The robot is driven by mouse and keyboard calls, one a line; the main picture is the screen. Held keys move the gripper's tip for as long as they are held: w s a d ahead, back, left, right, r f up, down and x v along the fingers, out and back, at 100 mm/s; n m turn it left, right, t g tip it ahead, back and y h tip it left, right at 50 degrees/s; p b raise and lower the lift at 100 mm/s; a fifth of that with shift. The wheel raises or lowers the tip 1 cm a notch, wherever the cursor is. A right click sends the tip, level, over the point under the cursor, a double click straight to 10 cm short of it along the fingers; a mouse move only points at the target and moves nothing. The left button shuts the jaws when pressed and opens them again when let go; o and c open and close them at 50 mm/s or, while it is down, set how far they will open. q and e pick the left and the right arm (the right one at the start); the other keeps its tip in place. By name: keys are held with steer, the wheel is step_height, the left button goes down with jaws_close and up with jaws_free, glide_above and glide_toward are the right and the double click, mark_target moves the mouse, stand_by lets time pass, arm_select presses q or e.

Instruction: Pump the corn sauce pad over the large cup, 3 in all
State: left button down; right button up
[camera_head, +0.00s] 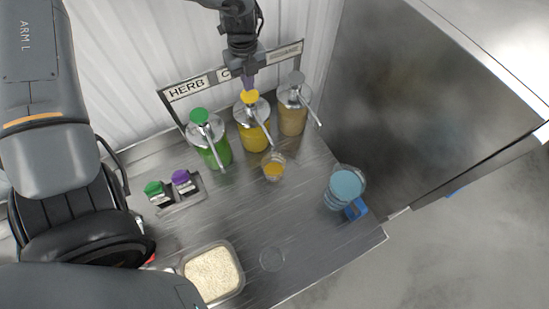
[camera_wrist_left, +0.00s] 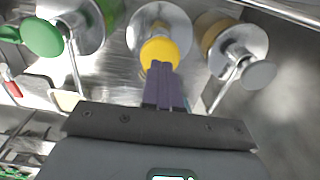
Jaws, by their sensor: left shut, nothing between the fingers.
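The yellow corn sauce pad (camera_head: 249,97) tops the middle pump, on a jar of yellow sauce (camera_head: 254,138). It also shows in the left wrist view (camera_wrist_left: 158,53). My left gripper (camera_head: 248,84) is shut and empty, its purple fingertips (camera_wrist_left: 160,70) at the pad; whether they press on it I cannot tell. A clear cup (camera_head: 274,167) with yellow sauce in it stands in front of the yellow jar, near the end of its spout. I cannot tell its size class for sure. My right gripper is not in view.
A green-topped pump (camera_head: 199,116) stands left and a grey-topped pump (camera_head: 296,78) right of the yellow one. A rice container (camera_head: 213,273), a clear round item (camera_head: 272,259), blue stacked cups (camera_head: 347,184) and green and purple-topped items (camera_head: 181,178) stand around. The steel counter's middle is clear.

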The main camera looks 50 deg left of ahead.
arm_select(q)
step_height(320, 180, up, 5)
steer(key=p, duration=0.3)
steer(key=shift+r, duration=0.15)
stand_by(0.4)
